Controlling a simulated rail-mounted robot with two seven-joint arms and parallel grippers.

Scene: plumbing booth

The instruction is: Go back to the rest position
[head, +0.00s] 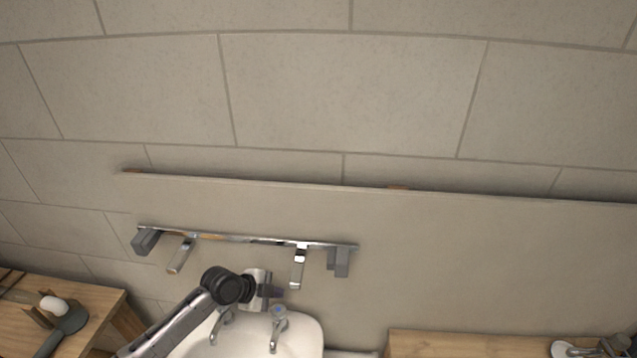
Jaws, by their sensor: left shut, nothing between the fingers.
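My left arm comes in from the bottom left of the head view. Its gripper (277,293) is small and dark here and is shut with nothing visible in it. It is above the back of the white sink (312,335), near the chrome taps. The right tap (278,333) has a blue mark on top and is just below the gripper. The left tap (222,324) is beside my arm. My right gripper is out of the picture.
A chrome rail (250,238) with levers and grey end blocks is on the wall panel (480,260) behind the gripper. A wooden counter (95,297) with tools and a white item is at left. Another wooden surface (470,344) is at lower right.

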